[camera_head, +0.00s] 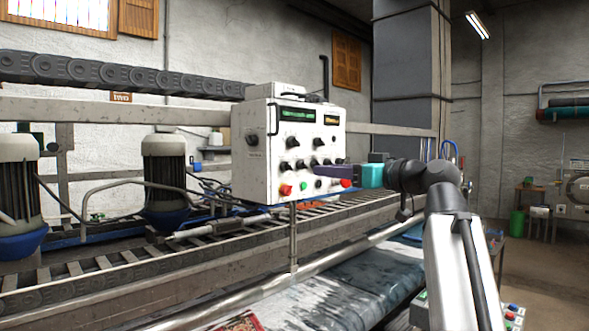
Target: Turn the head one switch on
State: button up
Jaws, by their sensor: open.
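A white control box (285,118) stands on a post beside the machine, in the middle of the view. Its front has two small displays, several black knobs, and red and green buttons along the lower edge. The labels are too small to read, so I cannot tell which knob is the head one switch. Another black knob (252,139) is on the box's left side face. My gripper (322,171), with a teal body and dark fingers, is open in front of the panel's lower right part. It hides some controls there; I cannot tell whether it touches the panel.
A long conveyor frame (130,270) runs under the box, with a metal rail along its near side. Two motors with dark ribbed bodies (166,170) stand at the left. A wet grey rug (340,290) lies below the rail. A green bin (517,223) stands far right.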

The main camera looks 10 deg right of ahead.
aim_at(291, 167)
jog(key=p+x, duration=0.3)
jog(key=x, duration=1)
jog(key=shift+w+a, duration=0.2)
jog(key=shift+w, duration=0.15)
